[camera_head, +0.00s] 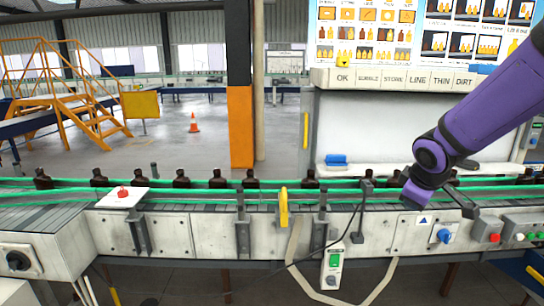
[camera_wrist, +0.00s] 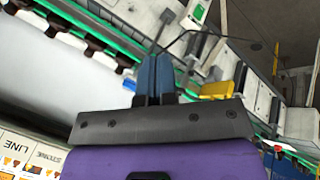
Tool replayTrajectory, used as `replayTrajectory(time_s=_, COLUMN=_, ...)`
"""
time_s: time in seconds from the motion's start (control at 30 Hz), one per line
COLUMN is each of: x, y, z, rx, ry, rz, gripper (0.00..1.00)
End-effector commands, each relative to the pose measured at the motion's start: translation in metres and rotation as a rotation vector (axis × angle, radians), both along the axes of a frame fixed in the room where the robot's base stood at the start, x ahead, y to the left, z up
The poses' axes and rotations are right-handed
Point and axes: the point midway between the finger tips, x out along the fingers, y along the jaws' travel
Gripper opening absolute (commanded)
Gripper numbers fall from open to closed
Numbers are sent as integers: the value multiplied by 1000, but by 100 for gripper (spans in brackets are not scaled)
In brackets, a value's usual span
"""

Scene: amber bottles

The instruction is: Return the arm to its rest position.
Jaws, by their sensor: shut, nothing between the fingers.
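My purple arm comes in from the upper right in the head view, with its wrist in front of the right part of the conveyor. My gripper (camera_wrist: 155,62) shows in the wrist view with its two blue fingers together and nothing between them. In the head view its fingers are hard to make out. Several dark amber bottles (camera_head: 217,179) stand upright in a spaced row on the conveyor (camera_head: 270,204), behind green rails. Bottles also show along the rail at the upper left of the wrist view (camera_wrist: 72,32), apart from the fingers.
A red button on a white plate (camera_head: 123,194) sits at the conveyor's left. A yellow handle (camera_head: 284,207) stands at its middle front. A control box with a green switch (camera_head: 333,266) hangs below. A machine with labelled panels (camera_head: 400,78) stands behind. Open floor lies at the back left.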

Motion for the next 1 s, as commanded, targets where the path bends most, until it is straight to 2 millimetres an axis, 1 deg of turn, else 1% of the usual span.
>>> replayTrajectory(time_s=0.03, x=-12, y=1, z=14, rx=5, ry=-14, rz=-38, gripper=0)
replayTrajectory(time_s=0.2, x=-54, y=0, z=50, rx=51, ry=-36, rz=-188, gripper=0)
replayTrajectory(time_s=0.37, x=-97, y=4, z=77, rx=120, ry=-55, rz=-316, gripper=0)
replayTrajectory(time_s=0.5, x=-137, y=8, z=94, rx=199, ry=-65, rz=-417, gripper=0)
replayTrajectory(time_s=0.7, x=-193, y=16, z=110, rx=336, ry=-66, rz=-539, gripper=0)
replayTrajectory(time_s=0.8, x=-216, y=20, z=114, rx=400, ry=-56, rz=-582, gripper=0)
replayTrajectory(time_s=0.9, x=-233, y=23, z=116, rx=450, ry=-49, rz=-610, gripper=0)
replayTrajectory(time_s=1.0, x=-243, y=25, z=117, rx=481, ry=-40, rz=-628, gripper=0)
